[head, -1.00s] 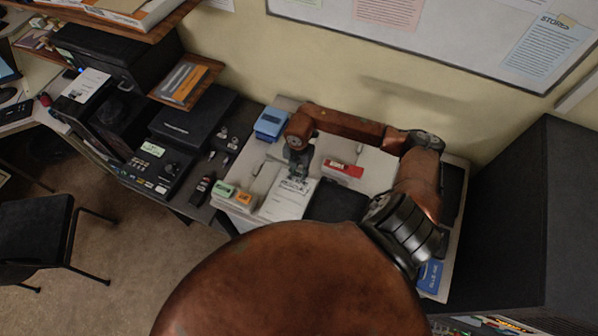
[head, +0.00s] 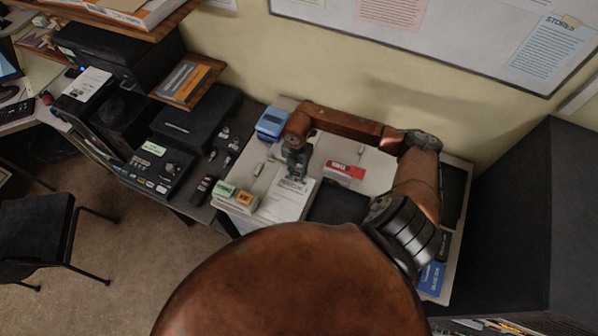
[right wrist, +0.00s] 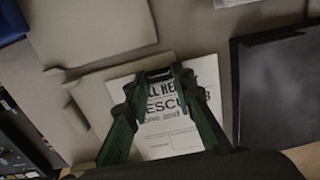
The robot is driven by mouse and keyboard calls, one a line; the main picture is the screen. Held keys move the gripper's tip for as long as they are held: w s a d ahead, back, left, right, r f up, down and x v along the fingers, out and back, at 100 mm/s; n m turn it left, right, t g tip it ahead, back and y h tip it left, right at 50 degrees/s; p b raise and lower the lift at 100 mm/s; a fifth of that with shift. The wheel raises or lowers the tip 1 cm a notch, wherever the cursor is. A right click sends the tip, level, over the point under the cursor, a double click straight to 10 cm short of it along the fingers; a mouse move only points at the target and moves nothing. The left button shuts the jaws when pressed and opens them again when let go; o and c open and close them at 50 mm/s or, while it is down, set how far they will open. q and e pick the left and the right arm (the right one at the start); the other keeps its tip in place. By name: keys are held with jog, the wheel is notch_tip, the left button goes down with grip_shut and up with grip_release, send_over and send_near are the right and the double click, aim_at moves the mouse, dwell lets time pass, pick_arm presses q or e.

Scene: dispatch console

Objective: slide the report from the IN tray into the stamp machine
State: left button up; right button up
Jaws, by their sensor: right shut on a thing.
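The report (head: 290,202) is a white printed sheet lying on the counter side of the desk; in the right wrist view (right wrist: 172,138) its bold black print shows below the fingertips. My right gripper (head: 296,172) is over the far end of the sheet. In the right wrist view its green fingers (right wrist: 163,76) close on the sheet's far edge. A beige flat piece (right wrist: 92,92) lies under or beside the sheet; I cannot tell whether it is a tray or part of the stamp machine. My left gripper is not in view.
A blue box (head: 271,123) stands at the back left of the desk. A red-labelled block (head: 346,170) and a black tray (head: 338,203) are right of the sheet. Green (head: 224,189) and orange (head: 245,200) blocks are left. A dark cabinet (head: 530,220) stands far right.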

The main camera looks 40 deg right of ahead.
aim_at(282, 169)
jog(key=shift+w+a+b, duration=0.35)
jog(key=shift+w+a, duration=0.1)
jog(key=shift+w, duration=0.4)
jog(key=shift+w+a+b, duration=0.2)
jog(key=shift+w+a, duration=0.05)
jog(key=shift+w, duration=0.25)
jog(key=shift+w+a+b, duration=0.15)
jog(key=shift+w+a, duration=0.05)
jog(key=shift+w, duration=0.25)
jog(key=shift+w+a, duration=0.15)
jog(key=shift+w, duration=0.1)
jog(key=shift+w+a, duration=0.15)
jog(key=shift+w, duration=0.15)
jog(key=shift+w+a+b, duration=0.25)
jog(key=shift+w+b, duration=0.2)
jog(key=shift+w, duration=0.1)
dwell(1.2)
jog(key=o, duration=1.2)
jog(key=shift+c, duration=0.2)
jog(key=shift+o, duration=0.3)
jog(key=o, duration=0.5)
jog(key=shift+f, duration=0.1)
